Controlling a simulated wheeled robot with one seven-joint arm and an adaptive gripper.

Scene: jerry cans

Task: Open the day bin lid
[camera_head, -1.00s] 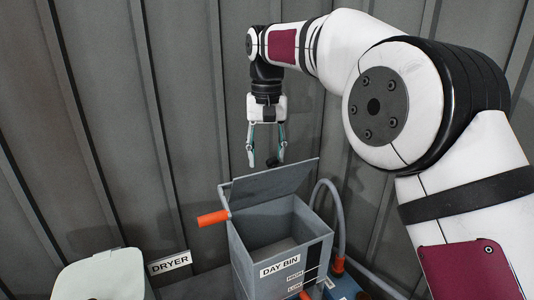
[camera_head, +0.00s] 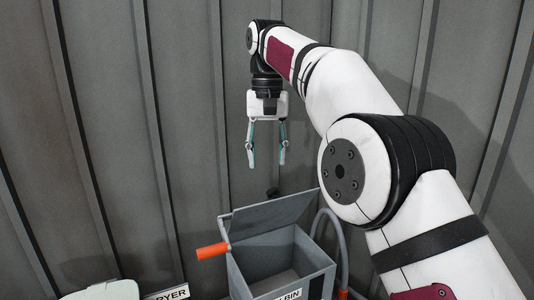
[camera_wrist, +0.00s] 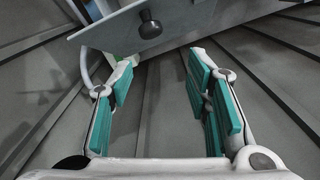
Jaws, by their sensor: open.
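The day bin (camera_head: 275,272) is a grey box at the bottom centre of the head view, its front label partly cut off by the frame. Its grey lid (camera_head: 268,220) stands tilted up at the back, and the bin's inside shows. A dark round knob (camera_head: 272,192) is at the lid's upper edge; the lid (camera_wrist: 205,22) and knob (camera_wrist: 150,27) also show in the wrist view. My gripper (camera_head: 266,163) is open and empty, above the lid and apart from the knob. An orange-ended lever (camera_head: 212,251) sits at the bin's left side.
A pale dryer lid (camera_head: 95,291) with a sign (camera_head: 168,293) is at the lower left. A grey hose (camera_head: 338,232) curves up at the bin's right. A ribbed grey wall (camera_head: 150,110) stands behind; the space left of my gripper is clear.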

